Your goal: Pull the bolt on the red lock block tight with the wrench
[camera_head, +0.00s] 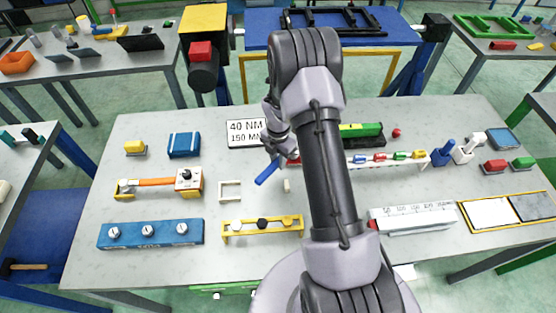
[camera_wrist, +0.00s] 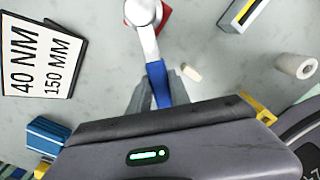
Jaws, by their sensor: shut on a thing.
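My gripper (camera_wrist: 160,92) is shut on the blue handle of the wrench (camera_wrist: 157,80). The wrench has a pale shank and a rounded white head, which lies at the top edge of the wrist view. The red lock block (camera_wrist: 165,15) shows partly under the wrench head; the rest of it is covered. The bolt is hidden, so I cannot tell whether the head sits around it. In the head view the blue handle (camera_head: 267,173) sticks out below my gripper (camera_head: 277,150), and a bit of red (camera_head: 293,158) shows beside my arm.
A sign reading 40 NM 150 MM (camera_head: 245,132) stands behind the wrench. A small cream piece (camera_wrist: 191,72) lies close to the handle's right. A white square frame (camera_head: 230,190) and a yellow rack (camera_head: 262,227) are nearer the front. My arm hides the table's middle.

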